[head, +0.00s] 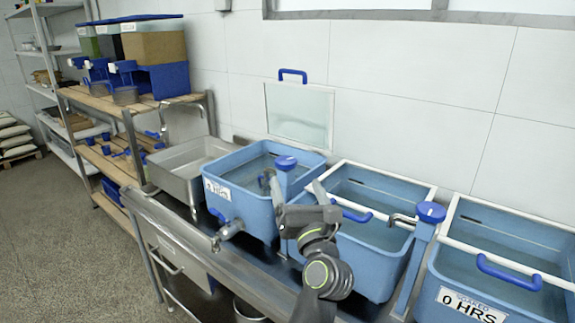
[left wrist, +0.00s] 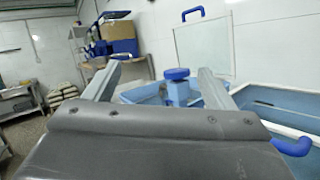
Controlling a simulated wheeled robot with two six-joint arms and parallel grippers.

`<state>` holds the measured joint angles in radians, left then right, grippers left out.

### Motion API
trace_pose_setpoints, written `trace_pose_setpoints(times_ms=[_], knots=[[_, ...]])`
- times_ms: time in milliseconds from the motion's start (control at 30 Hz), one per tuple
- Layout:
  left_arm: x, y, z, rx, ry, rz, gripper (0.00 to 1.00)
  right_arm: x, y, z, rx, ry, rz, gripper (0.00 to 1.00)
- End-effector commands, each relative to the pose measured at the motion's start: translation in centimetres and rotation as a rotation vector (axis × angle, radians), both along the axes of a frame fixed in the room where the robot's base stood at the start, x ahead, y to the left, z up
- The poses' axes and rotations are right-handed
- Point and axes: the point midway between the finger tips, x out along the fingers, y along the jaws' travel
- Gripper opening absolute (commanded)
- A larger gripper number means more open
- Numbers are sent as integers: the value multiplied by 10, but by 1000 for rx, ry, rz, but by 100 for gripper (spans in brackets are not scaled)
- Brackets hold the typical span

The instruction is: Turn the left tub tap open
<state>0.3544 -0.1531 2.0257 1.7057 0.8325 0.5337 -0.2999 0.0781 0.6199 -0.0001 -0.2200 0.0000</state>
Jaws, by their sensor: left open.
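The left tub (head: 236,197) is a blue, water-filled basin with a white "0 HRS" label. At its right stands a blue post tap with a round dark-blue knob (head: 286,162). The knob also shows in the left wrist view (left wrist: 176,74), upright between the fingers and beyond them. My left gripper (head: 297,190) is open and empty, in front of the post, with its fingers spread to either side. I see no contact with the knob. A metal outlet with a blue lever (head: 228,229) sticks out of the tub's front. My right gripper is not in view.
More blue tubs stand to the right, with a second knobbed post (head: 430,212) and blue-handled lids. A steel sink (head: 182,170) is left of the left tub. A clear panel (head: 300,113) leans on the wall behind. The floor at left is free.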

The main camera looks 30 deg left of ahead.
Motion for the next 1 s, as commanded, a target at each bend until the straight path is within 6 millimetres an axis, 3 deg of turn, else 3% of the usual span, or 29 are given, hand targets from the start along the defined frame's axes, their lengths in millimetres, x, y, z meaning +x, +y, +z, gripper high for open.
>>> trace_pose_setpoints(times_ms=[200, 467, 1000], knots=[[22, -9, -24, -334, 21, -22, 77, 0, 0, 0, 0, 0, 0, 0], [32, -7, -30, -403, 35, -26, 77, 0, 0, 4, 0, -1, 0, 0], [92, 63, -27, -395, 36, -21, 77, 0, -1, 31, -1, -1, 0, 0]])
